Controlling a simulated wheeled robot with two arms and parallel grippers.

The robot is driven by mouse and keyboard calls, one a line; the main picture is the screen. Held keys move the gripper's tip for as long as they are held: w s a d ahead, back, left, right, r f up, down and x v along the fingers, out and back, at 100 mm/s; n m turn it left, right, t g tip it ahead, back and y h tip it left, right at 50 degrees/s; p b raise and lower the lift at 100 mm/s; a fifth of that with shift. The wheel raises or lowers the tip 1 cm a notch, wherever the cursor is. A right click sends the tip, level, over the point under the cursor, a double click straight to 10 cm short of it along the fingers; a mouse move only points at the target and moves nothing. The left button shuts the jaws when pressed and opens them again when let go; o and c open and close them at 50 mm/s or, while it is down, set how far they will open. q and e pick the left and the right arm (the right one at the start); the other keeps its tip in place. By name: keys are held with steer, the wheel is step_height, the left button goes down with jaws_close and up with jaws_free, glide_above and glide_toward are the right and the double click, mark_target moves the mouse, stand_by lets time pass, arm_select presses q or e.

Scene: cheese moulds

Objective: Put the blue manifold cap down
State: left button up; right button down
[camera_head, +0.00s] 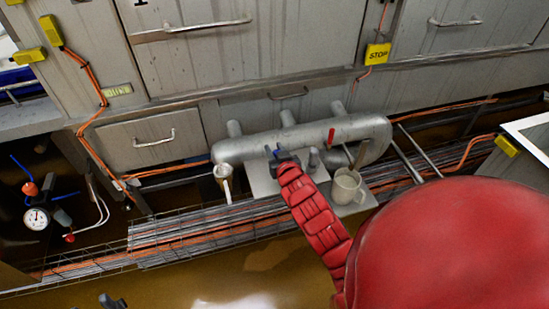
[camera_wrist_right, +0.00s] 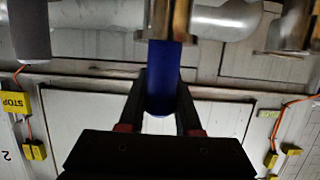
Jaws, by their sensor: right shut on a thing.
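The blue manifold cap (camera_wrist_right: 161,72) is a dark blue cylinder between the fingers of my right gripper (camera_wrist_right: 161,100). In the wrist view its far end meets or overlaps a brass-coloured pipe stub (camera_wrist_right: 168,20); I cannot tell whether they touch. In the head view my right gripper (camera_head: 281,158) is at the front of the silver manifold (camera_head: 300,140), above a light plate (camera_head: 262,181). Only a little blue of the cap (camera_head: 278,152) shows there. A dark piece at the bottom left edge looks like my left gripper (camera_head: 112,301); its jaws cannot be made out.
A light mug (camera_head: 347,187) with something in it stands right of my right gripper. A small brass-rimmed cup (camera_head: 222,171) is at the left. A red lever (camera_head: 331,135) stands by the manifold. A wire cable tray (camera_head: 190,236) runs along the front.

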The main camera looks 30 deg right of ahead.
steer(key=f, duration=0.2)
steer(key=w+f+b, duration=0.1)
steer(key=shift+d+f, duration=0.25)
steer(key=shift+f, duration=0.1)
steer(key=shift+r, duration=0.1)
steer(key=c, duration=0.6)
jaws_free()
